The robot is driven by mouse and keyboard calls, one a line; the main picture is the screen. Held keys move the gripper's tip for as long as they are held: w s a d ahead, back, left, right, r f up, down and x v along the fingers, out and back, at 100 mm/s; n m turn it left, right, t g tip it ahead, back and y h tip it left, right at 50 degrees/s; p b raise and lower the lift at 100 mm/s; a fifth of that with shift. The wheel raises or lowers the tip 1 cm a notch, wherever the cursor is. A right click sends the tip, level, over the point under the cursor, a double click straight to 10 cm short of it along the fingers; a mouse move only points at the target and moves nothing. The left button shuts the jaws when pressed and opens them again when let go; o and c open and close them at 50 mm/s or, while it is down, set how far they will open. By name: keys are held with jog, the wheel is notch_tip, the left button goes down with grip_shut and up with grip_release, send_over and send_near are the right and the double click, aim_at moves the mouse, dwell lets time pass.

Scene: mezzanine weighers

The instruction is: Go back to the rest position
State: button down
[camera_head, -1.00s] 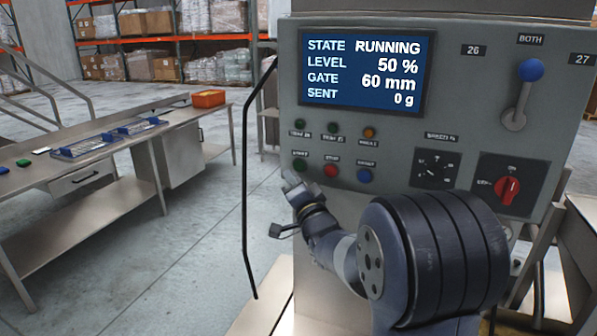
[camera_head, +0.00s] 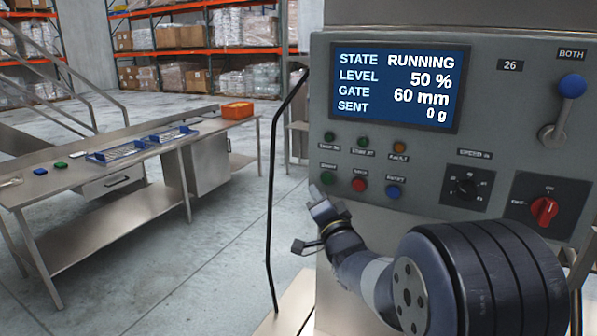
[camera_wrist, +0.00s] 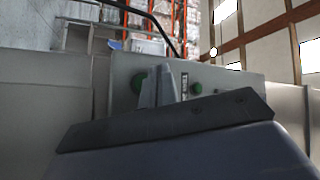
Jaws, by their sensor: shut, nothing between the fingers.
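My gripper (camera_head: 318,196) is shut and empty. It is raised in front of the lower left part of the grey control panel (camera_head: 480,115), just left of and below the green start button (camera_head: 328,178). I cannot tell whether it touches the panel. In the wrist view my shut fingers (camera_wrist: 160,75) stand up before the panel, with a green button (camera_wrist: 139,82) partly behind them and another green button (camera_wrist: 196,88) to their right. My arm is bent in front of the panel's lower part.
The panel screen (camera_head: 395,87) reads RUNNING, level 50 %, gate 60 mm, sent 0 g. A red rotary switch (camera_head: 544,211) and a blue-knobbed lever (camera_head: 572,86) are at right. A black bent rod (camera_head: 270,190) stands left. A steel bench (camera_head: 95,215) holds an orange bin (camera_head: 237,110); open floor lies between.

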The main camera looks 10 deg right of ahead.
jog(key=p, duration=0.1)
jog(key=w+d+p, duration=0.1)
jog(key=p, duration=0.1)
jog(key=shift+w+r, duration=0.2)
jog(key=shift+r, duration=0.05)
jog(key=shift+p, duration=0.9)
jog(key=shift+s+a+f+b, duration=0.15)
jog(key=shift+s+a+b, duration=0.75)
jog(key=shift+s, duration=0.3)
jog(key=shift+s+a+f+b, duration=0.1)
jog(key=shift+s+a+b, duration=0.7)
jog(key=shift+s, duration=0.4)
jog(key=shift+w, duration=0.1)
